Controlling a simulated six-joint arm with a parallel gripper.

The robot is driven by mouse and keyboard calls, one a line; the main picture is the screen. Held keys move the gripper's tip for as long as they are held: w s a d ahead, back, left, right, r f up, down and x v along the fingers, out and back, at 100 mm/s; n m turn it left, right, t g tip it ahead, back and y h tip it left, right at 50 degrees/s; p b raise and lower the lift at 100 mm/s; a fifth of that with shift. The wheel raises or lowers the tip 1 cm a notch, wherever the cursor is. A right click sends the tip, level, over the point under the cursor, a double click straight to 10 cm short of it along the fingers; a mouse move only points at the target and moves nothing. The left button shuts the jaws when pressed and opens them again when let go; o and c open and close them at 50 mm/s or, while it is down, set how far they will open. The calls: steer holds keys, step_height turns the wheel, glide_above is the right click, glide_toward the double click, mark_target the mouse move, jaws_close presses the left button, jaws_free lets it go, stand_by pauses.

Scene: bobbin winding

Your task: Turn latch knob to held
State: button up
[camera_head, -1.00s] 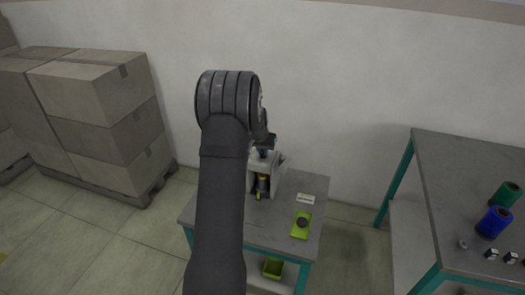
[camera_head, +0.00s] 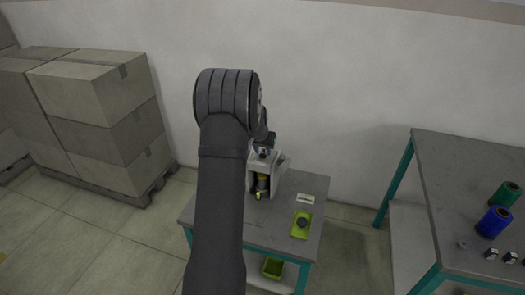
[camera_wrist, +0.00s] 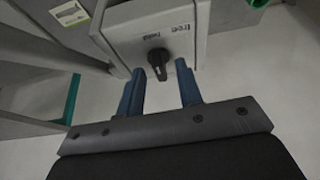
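The latch knob (camera_wrist: 158,62) is a small black pointer knob on the grey face of the winding machine (camera_wrist: 185,30), in the wrist view. The word "free" and a smaller label are printed beside it. My gripper (camera_wrist: 157,84) has its two blue fingers apart, one on each side of the knob, with a gap to it on both sides. In the head view the machine (camera_head: 281,163) stands on the small table, and my arm hides part of it and most of the gripper.
The small table (camera_head: 285,215) also holds a green tray (camera_head: 302,225) with a dark round piece and a pale label plate (camera_head: 306,198). A green bin (camera_head: 273,268) sits below. A second table (camera_head: 450,180) at right carries a blue spool (camera_head: 494,222) and a green spool (camera_head: 507,194). Boxes (camera_head: 100,110) stand left.

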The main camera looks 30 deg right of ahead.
steer(key=v, duration=1.6)
steer(key=shift+a+r, duration=0.2)
steer(key=shift+r, duration=0.15)
steer(key=shift+s+f, duration=0.1)
steer(key=x, duration=1.7)
steer(key=shift+d+f, duration=0.15)
steer(key=shift+f, duration=0.1)
steer(key=shift+m, duration=0.5)
steer(key=m+g, duration=0.1)
steer(key=m, duration=0.1)
steer(key=m+h, duration=0.1)
steer(key=m, duration=0.1)
steer(key=shift+w+m+g, duration=0.2)
steer(key=shift+m+g, duration=0.1)
steer(key=shift+g, duration=0.1)
steer(key=m+g, duration=0.1)
steer(key=m, duration=0.2)
steer(key=m+g, duration=0.1)
steer(key=m, duration=0.2)
steer(key=shift+w, duration=0.15)
stand_by(0.5)
steer(key=shift+m+g, duration=0.3)
